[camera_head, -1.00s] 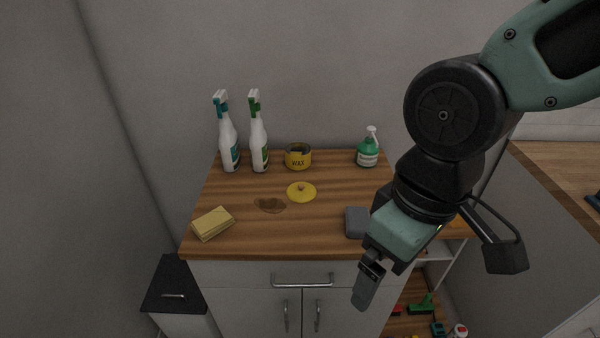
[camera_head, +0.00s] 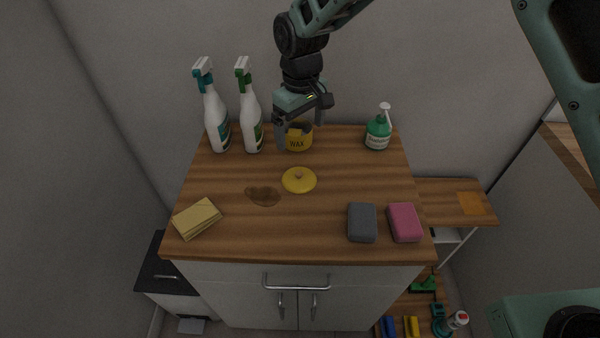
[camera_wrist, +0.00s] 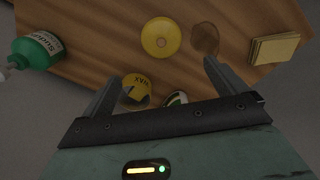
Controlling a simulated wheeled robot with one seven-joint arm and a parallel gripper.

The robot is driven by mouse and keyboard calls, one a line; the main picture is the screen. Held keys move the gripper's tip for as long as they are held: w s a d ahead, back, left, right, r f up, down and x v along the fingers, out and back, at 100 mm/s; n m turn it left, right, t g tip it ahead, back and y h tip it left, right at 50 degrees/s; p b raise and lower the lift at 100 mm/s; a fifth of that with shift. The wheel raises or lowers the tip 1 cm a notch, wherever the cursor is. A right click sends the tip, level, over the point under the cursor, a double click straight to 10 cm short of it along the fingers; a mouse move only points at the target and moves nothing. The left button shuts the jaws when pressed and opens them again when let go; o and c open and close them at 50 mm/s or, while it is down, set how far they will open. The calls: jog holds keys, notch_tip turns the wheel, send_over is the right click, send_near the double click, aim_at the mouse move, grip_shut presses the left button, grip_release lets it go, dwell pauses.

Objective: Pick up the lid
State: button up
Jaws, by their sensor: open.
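The yellow round lid (camera_head: 299,180) with a small knob lies on the wooden counter top (camera_head: 330,195), in front of the wax tin. In the wrist view the lid (camera_wrist: 161,38) shows beyond my fingertips, clear of them. The yellow wax tin (camera_head: 298,139) stands open behind the lid. My gripper (camera_head: 300,138) is open and empty, pointing down, with its fingers on either side of the tin in the head view. In the wrist view the tin (camera_wrist: 137,84) is partly hidden beside the left finger. I cannot tell whether a finger touches it.
Two spray bottles (camera_head: 217,125) stand left of my gripper; a green pump bottle (camera_head: 378,133) stands to its right. A brown stain (camera_head: 263,195) and yellow sponges (camera_head: 197,218) lie left of the lid. Grey (camera_head: 362,223) and pink (camera_head: 404,223) blocks lie front right.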

jog(key=p, duration=0.3)
send_over(300, 173)
notch_tip(300, 173, down, 10)
jog(key=shift+d+r, duration=0.1)
jog(key=shift+r, duration=0.05)
jog(key=f+p, duration=0.2)
jog(key=f, duration=0.2)
jog(key=shift+a+p, duration=0.2)
jog(key=shift+p, duration=0.2)
jog(key=shift+w+f, duration=0.1)
jog(key=shift+f, duration=0.6)
jog(key=shift+c, duration=0.4)
jog(key=c, duration=1.3)
